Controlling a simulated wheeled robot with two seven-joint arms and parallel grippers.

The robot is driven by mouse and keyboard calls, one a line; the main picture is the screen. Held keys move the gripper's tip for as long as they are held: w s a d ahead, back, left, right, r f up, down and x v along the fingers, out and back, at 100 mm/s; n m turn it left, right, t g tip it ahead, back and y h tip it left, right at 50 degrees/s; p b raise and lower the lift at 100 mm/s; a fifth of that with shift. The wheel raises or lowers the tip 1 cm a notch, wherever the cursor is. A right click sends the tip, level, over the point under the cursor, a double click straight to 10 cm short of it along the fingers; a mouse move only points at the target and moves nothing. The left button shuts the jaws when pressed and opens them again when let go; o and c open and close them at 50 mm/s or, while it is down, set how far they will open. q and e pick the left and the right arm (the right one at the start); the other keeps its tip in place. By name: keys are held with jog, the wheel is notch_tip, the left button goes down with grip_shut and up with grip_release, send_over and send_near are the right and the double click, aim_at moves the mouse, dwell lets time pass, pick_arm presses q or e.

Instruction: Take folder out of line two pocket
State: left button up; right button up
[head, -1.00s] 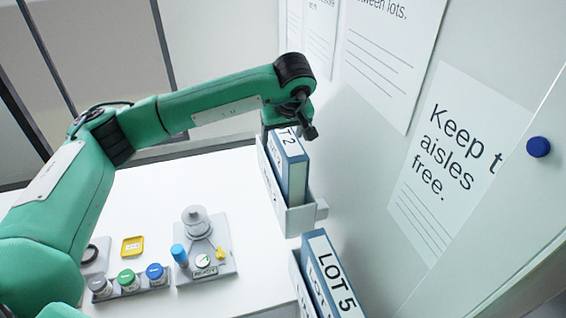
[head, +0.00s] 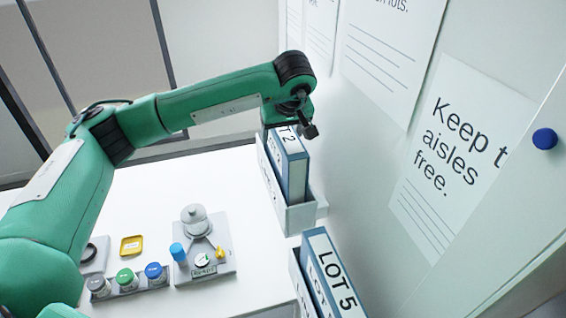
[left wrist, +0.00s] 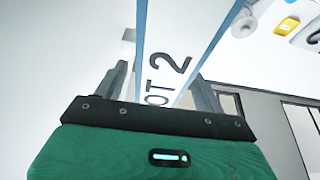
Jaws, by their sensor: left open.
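The blue folder (head: 293,172) with a white spine label ending in "T 2" stands in a grey wall pocket (head: 301,217). My left gripper (head: 283,128) is at the folder's upper end, with its fingers mostly hidden by the wrist. In the left wrist view the label "LOT 2" on the folder (left wrist: 171,72) shows between the two fingers of the open left gripper (left wrist: 158,88). One finger is on each side of the folder. I cannot tell whether they touch it. My right gripper is not in view.
A second pocket with a "LOT 5" folder (head: 333,275) is nearer, below the first. The wall with posters is close on the right. The white table (head: 130,205) holds a grey scale-like device (head: 205,245), several lidded jars (head: 125,278) and a yellow tray (head: 131,246).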

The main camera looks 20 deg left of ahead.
pick_arm(q)
grip_shut()
jog(key=shift+r, duration=0.15)
